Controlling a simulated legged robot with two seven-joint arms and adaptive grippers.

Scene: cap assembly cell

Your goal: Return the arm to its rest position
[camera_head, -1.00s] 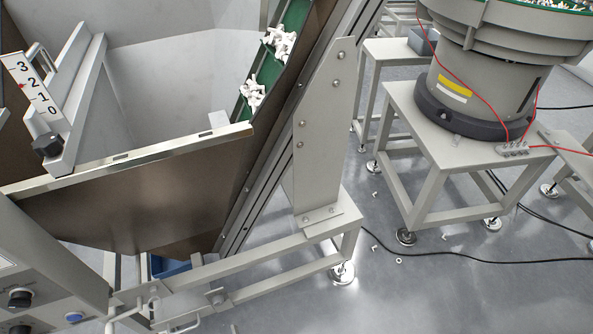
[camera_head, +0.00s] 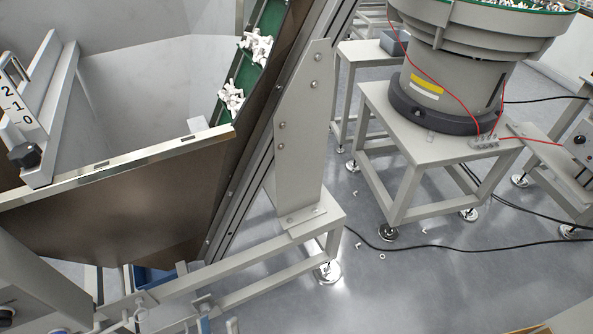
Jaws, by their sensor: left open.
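Neither of my grippers can be made out in the head view, and no arm of mine shows clearly. The view is filled by a large metal hopper (camera_head: 110,215) on the left with a green inclined conveyor (camera_head: 241,78) rising out of it. White parts (camera_head: 231,95) lie in small heaps on the conveyor's cleats.
A round bowl feeder (camera_head: 447,75) stands on a grey table (camera_head: 400,120) at the upper right. The hopper's frame (camera_head: 275,255) runs along the lower middle. Black cables (camera_head: 450,246) and small loose pieces lie on the otherwise open floor (camera_head: 420,290).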

